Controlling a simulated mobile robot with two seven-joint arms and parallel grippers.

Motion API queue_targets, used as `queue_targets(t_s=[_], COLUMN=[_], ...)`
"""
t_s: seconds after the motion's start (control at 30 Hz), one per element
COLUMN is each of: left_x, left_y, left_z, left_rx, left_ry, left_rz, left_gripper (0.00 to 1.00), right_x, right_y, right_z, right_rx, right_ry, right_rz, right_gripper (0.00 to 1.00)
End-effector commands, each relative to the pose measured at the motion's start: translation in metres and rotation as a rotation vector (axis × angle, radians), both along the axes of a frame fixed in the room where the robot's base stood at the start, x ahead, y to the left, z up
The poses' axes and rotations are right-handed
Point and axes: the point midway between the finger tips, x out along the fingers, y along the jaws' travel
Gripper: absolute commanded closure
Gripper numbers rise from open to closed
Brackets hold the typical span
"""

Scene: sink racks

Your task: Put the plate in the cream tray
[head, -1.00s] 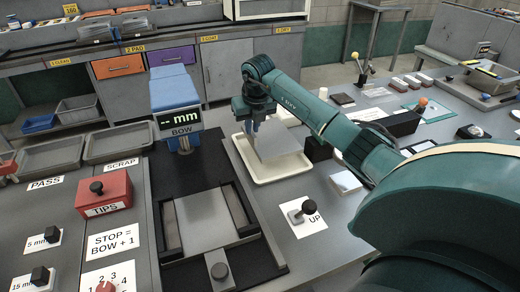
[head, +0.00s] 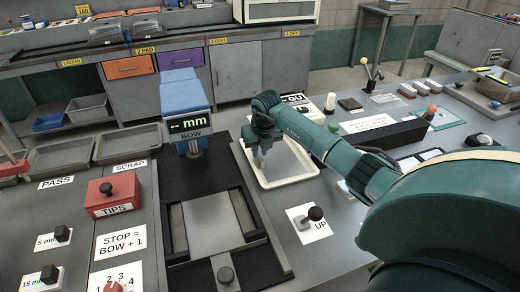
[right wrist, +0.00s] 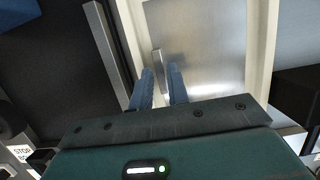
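The cream tray (head: 313,168) stands on the bench right of the black gauge fixture in the head view. The grey metal plate (head: 287,160) lies inside it, apparently flat. In the right wrist view the plate (right wrist: 205,40) fills the tray between its cream rims (right wrist: 258,60), with a small upright tab (right wrist: 157,58) on it. My right gripper (head: 262,160) is over the left part of the tray. My left gripper is not in view.
The blue BOW gauge (head: 182,95) stands behind the fixture's grey bed (head: 212,222). The red TIPS box (head: 112,193) is at left.

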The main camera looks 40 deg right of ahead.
Motion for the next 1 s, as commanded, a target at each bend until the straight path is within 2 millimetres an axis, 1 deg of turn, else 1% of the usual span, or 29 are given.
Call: queue_targets(t_s=[0.03, 0.17, 0.4, 0.47, 0.53, 0.67, 0.9, 1.0], left_x=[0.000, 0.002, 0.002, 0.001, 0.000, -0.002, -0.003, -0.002], left_y=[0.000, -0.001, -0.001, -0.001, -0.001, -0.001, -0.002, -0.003], left_z=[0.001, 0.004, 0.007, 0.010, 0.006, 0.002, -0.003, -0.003], left_rx=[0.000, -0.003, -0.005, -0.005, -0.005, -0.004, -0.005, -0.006], left_ry=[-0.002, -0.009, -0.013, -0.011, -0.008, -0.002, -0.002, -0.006], left_rz=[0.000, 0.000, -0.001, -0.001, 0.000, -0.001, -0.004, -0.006], left_gripper=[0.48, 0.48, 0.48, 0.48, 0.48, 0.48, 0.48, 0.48], right_x=[0.000, 0.000, 0.000, 0.000, -0.001, -0.006, -0.019, -0.024], right_y=[0.000, 0.000, 0.000, 0.000, 0.000, 0.001, 0.006, 0.008], right_z=[0.000, 0.001, 0.001, 0.005, 0.010, 0.031, 0.081, 0.098], right_rx=[0.000, 0.000, 0.000, 0.001, 0.000, -0.002, -0.002, -0.001], right_ry=[0.000, 0.000, 0.000, -0.001, -0.003, -0.005, -0.006, -0.004], right_rz=[0.000, 0.000, 0.000, 0.000, 0.000, 0.002, 0.001, 0.001], right_gripper=[0.79, 0.68, 0.68, 0.68, 0.68, 0.68, 0.68, 0.68])
